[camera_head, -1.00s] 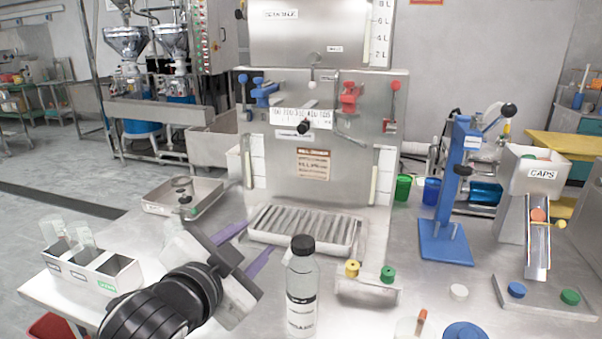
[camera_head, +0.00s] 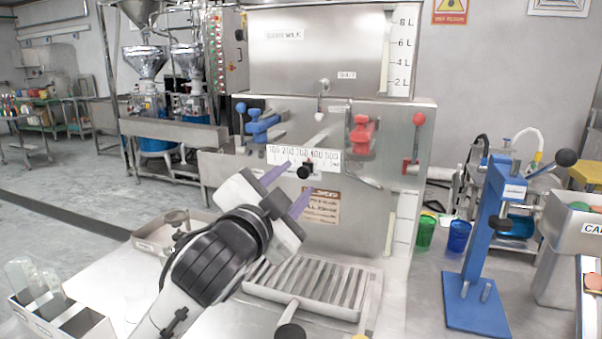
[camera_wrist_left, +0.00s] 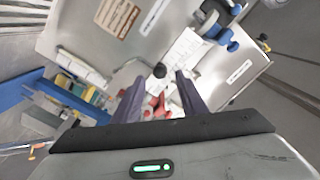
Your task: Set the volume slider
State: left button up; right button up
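The volume slider's black round knob (camera_head: 303,172) sits just below a white scale strip (camera_head: 331,161) marked 100 to 500, near the middle of the scale. My left gripper (camera_head: 289,188) is raised in front of the steel dispenser panel, its two purple fingers apart and empty. In the head view its fingertips appear just left of and below the knob. In the left wrist view the knob (camera_wrist_left: 160,71) lies beyond and between the open fingers (camera_wrist_left: 162,95); I see no contact. My right gripper is not in view.
A blue valve (camera_head: 262,125) and a red valve (camera_head: 362,135) flank the scale above. A red-knobbed lever (camera_head: 416,140) stands at the right. Below is a slatted drip tray (camera_head: 305,285). A blue press stand (camera_head: 482,260) stands further right.

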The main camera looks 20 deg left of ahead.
aim_at(302, 174)
pick_arm(q)
jog(key=shift+w+d, duration=0.1)
jog(key=shift+w, duration=1.95)
grip_shut()
